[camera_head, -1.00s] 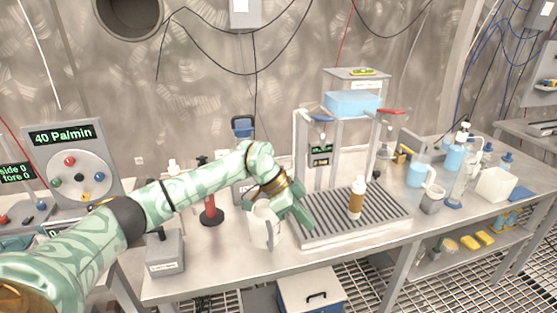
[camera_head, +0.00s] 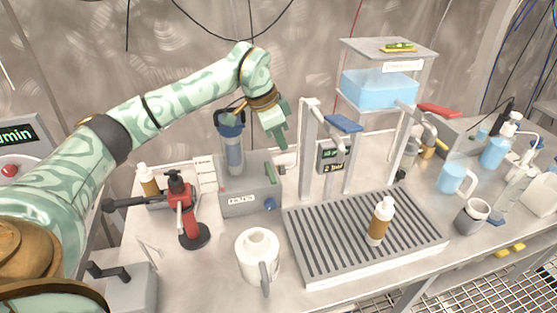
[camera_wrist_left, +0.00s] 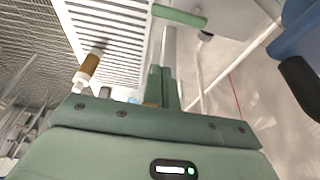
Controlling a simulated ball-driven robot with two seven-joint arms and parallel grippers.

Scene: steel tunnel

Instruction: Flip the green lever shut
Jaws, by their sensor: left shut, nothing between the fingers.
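The green lever (camera_head: 270,172) is a short green bar on the right part of the grey filter box (camera_head: 238,200). In the head view it slants, with its upper end to the left. In the left wrist view a green bar (camera_wrist_left: 180,16), likely the lever, lies across just beyond my fingertips, with a visible gap. My left gripper (camera_head: 284,147) is shut and empty, pointing down above and slightly right of the lever. Its closed fingers show in the left wrist view (camera_wrist_left: 161,78). My right gripper is not in view.
A blue-capped filter housing (camera_head: 233,145) stands on the box. A white jug (camera_head: 258,254) is in front. A slotted drip tray (camera_head: 330,262) holds a brown bottle (camera_head: 380,222). The dispenser's metal post (camera_head: 307,150) stands just right of my gripper. A red-handled tool (camera_head: 187,212) is left.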

